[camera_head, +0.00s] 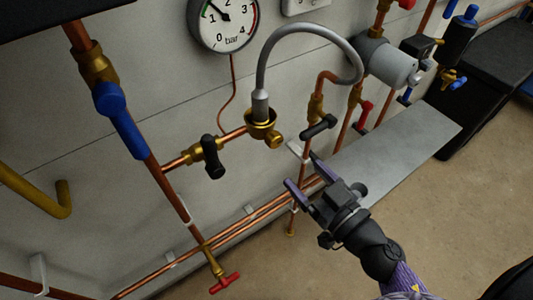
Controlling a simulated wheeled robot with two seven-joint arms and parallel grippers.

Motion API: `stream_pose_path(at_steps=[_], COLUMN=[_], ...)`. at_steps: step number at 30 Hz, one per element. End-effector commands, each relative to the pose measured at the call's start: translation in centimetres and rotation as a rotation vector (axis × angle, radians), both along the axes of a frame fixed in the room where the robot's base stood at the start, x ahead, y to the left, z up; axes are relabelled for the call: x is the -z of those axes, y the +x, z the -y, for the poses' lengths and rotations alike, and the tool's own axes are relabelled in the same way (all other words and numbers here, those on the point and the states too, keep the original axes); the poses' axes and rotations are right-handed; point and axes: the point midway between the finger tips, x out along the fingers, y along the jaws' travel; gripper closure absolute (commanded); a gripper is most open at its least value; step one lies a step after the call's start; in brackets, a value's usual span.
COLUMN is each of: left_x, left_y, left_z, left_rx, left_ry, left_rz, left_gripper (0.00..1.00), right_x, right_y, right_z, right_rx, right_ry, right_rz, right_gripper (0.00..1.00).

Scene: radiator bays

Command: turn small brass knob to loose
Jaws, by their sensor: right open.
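A small brass knob (275,142) sticks out at the lower right of a round brass fitting (261,122), at the lower end of a grey flexible hose (262,72). My right gripper (304,172) is open and empty. Its two fingers point up and left toward the wall, below and to the right of the knob and apart from it in the picture. How far it is in depth I cannot tell. The knob's turn position cannot be read. My left gripper is not in view.
A black-handled valve (212,157) sits left of the knob, and another black lever (319,127) to its right. A gauge (222,24) hangs above. Copper pipes run low along the wall. A grey panel (395,150) lies right of my gripper. Floor is clear at lower right.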

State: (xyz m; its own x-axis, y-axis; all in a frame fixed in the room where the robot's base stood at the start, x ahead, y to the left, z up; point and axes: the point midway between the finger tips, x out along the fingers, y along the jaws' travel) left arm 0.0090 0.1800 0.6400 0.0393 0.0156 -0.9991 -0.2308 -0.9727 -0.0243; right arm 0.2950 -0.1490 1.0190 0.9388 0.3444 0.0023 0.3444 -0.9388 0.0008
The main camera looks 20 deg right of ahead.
Motion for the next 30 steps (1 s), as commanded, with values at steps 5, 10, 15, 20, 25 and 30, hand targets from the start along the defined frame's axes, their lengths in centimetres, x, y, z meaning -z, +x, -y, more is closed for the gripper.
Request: stream_pose_path(at_steps=[5, 10, 15, 20, 25, 30], left_x=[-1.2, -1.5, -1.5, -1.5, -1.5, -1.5], left_y=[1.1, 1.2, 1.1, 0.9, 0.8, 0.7], left_z=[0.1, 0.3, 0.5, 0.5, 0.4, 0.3], left_rx=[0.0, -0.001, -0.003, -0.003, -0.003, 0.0], left_ry=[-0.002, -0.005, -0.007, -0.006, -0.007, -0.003], left_rz=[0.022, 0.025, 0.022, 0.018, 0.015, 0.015], left_gripper=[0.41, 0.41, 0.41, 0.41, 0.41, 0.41], right_x=[-0.4, -0.1, 0.0, 0.0, 0.0, 0.0], right_y=[4.2, 7.2, 8.3, 8.4, 8.4, 8.4], right_z=[-1.5, -2.6, -3.0, -3.0, -3.0, -3.0], right_rx=[0.0, 0.002, 0.003, 0.003, 0.003, 0.003], right_ry=[-0.002, 0.001, 0.0, 0.0, 0.0, 0.0], right_rz=[0.006, 0.002, -0.001, -0.001, -0.001, -0.001], right_gripper=[0.16, 0.16, 0.16, 0.16, 0.39, 0.75])
